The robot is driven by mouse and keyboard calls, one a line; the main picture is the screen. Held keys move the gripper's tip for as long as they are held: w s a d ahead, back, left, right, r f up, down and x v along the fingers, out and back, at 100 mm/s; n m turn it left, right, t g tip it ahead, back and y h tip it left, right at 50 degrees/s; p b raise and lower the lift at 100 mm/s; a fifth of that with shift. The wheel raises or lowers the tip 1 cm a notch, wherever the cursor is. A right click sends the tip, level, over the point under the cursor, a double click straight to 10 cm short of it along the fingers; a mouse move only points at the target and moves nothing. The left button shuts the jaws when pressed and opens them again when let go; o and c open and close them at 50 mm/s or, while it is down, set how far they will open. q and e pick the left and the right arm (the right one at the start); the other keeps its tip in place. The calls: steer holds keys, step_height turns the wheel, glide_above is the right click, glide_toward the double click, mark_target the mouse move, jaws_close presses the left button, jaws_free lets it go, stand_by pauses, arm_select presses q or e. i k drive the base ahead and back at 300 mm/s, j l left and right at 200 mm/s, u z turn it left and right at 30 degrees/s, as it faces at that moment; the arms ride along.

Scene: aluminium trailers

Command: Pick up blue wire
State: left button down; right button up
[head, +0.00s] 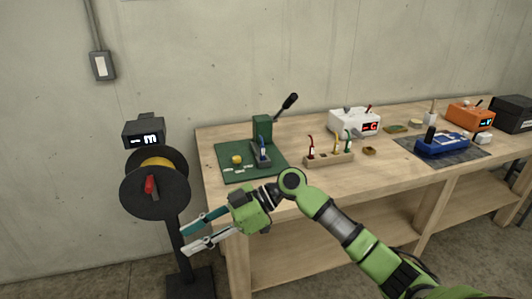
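A small blue piece (263,150), which looks like the blue wire, stands upright at the grey base of a green lever press (263,128) on the workbench. It is small, and I cannot tell how it is held there. A wooden rack (330,161) to its right holds upright red (311,147), yellow (336,143) and green (348,142) wires. My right gripper (184,242) is open and empty, with its fingers apart and pointing left. It is in front of the bench's left end, lower in the picture than the press. My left gripper is out of view.
A black reel (155,200) with a red handle stands left of the bench, close to my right gripper. A green mat (232,163) lies under the press. Farther right are a white device (353,121), a blue tool (441,146) and an orange device (470,116).

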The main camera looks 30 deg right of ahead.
mark_target(262, 148)
steer(key=i+l, duration=0.15)
steer(key=l, duration=0.25)
steer(key=i+l, duration=0.15)
steer(key=l, duration=0.25)
steer(key=i+l, duration=0.15)
steer(key=l, duration=0.3)
steer(key=i+l, duration=0.15)
steer(key=l, duration=0.25)
steer(key=i+l, duration=0.15)
steer(key=l, duration=0.25)
steer(key=i+l, duration=0.15)
steer(key=l, duration=0.25)
